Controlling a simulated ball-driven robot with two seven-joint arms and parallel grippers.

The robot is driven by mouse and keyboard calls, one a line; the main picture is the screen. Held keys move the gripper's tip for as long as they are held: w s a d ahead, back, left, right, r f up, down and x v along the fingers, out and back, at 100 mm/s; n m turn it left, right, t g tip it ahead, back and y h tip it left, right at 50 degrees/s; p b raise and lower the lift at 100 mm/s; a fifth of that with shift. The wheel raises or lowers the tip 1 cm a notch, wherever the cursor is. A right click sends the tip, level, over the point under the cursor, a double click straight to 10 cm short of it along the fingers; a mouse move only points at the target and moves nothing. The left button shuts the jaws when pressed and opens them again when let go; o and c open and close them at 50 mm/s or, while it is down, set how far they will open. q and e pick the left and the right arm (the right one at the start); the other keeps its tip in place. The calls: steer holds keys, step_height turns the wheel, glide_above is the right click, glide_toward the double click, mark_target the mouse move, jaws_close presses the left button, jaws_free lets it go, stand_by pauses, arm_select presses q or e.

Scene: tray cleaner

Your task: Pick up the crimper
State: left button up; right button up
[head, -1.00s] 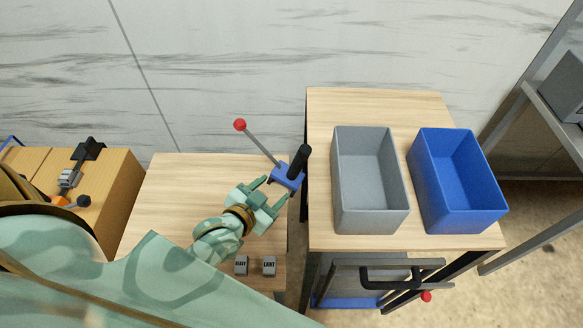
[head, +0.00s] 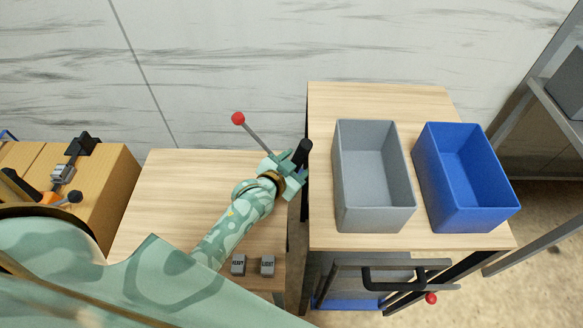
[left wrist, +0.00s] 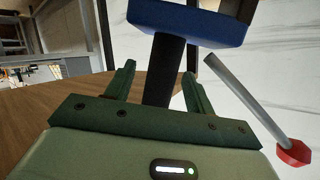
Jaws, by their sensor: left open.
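The crimper (head: 302,151) has a black cylinder, a blue body and a grey lever with a red knob. It is at the right edge of the left table, the lever slanting up and left. My left gripper (head: 292,167) is open at the crimper and hides most of its blue body in the head view. In the left wrist view, the crimper's blue part (left wrist: 190,22) is ahead of my left gripper (left wrist: 158,72), and its black cylinder lies between the open fingers. I cannot tell whether they touch it. My right gripper is not in view.
A grey bin (head: 374,222) and a blue bin (head: 467,222) stand empty on the right table (head: 385,98). Small grey blocks marked HEAVY (head: 238,265) and LIGHT (head: 267,265) are at the left table's front. That table (head: 175,190) is mostly clear.

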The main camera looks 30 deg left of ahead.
arm_select(q)
jaws_close()
steer(key=shift+r, duration=0.1)
steer(key=shift+r, duration=0.1)
